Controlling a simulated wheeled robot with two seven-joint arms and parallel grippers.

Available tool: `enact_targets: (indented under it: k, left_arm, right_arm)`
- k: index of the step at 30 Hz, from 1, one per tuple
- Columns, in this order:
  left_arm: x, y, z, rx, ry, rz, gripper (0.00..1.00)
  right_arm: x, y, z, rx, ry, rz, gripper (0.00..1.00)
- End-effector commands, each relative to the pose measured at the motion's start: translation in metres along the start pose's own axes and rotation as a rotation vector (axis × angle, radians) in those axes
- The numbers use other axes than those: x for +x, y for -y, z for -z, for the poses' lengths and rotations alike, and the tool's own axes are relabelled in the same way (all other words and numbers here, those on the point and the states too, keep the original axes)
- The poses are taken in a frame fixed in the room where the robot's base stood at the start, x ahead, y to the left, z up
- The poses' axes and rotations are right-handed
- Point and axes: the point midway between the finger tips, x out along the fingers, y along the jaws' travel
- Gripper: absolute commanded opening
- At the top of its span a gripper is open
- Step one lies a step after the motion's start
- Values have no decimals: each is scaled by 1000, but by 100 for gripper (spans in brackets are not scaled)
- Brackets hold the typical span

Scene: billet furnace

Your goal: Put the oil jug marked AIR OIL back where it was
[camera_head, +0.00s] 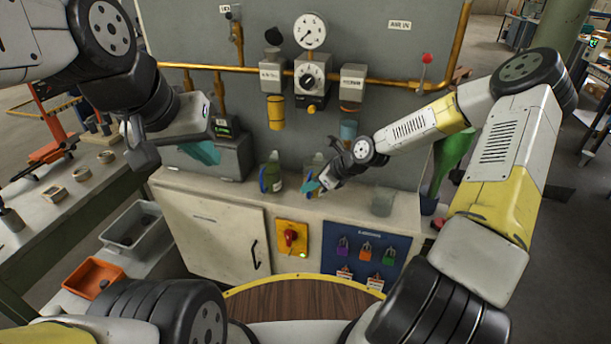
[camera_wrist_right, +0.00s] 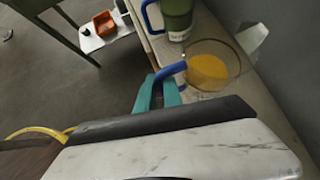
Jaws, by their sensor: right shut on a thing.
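My right gripper (camera_head: 318,184) is shut on the blue handle of a clear jug (camera_head: 315,163) with yellow oil in it. In the right wrist view the teal fingers (camera_wrist_right: 160,92) close around the handle of this jug (camera_wrist_right: 214,66), seen from above. A green jug (camera_head: 271,173) with a blue handle stands on the ledge to its left; it also shows in the right wrist view (camera_wrist_right: 178,14). I cannot read which one is marked AIR OIL. My left gripper (camera_head: 205,152) hangs away from both jugs, in front of a dark box; its finger gap is unclear.
The cabinet ledge (camera_head: 345,202) bears the jugs and, to the right, a clear cup (camera_head: 383,201). A dark box (camera_head: 228,158) stands at the ledge's left. Grey (camera_head: 130,228) and orange (camera_head: 93,278) bins stand left.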

Motion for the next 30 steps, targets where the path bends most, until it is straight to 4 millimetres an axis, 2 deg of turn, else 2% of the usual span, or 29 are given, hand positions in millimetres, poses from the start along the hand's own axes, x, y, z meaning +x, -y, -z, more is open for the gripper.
enact_targets:
  k: [8, 12, 15, 26, 27, 30]
  left_arm:
    - [0, 0, 0, 0, 0, 0, 0]
    - [0, 0, 0, 0, 0, 0, 0]
    - [0, 0, 0, 0, 0, 0, 0]
    - [0, 0, 0, 0, 0, 0, 0]
    - [0, 0, 0, 0, 0, 0, 0]
    - [0, 0, 0, 0, 0, 0, 0]
  right_arm:
    - [16, 20, -12, 0, 2, 0, 0]
    - [32, 17, 7, 0, 0, -1, 0]
    - [38, 17, 12, -1, 2, 0, 0]
    - [40, 18, 15, 0, 1, 1, 0]
    - [41, 18, 17, 1, 0, 0, 13]
    - [40, 18, 16, 1, 0, 0, 32]
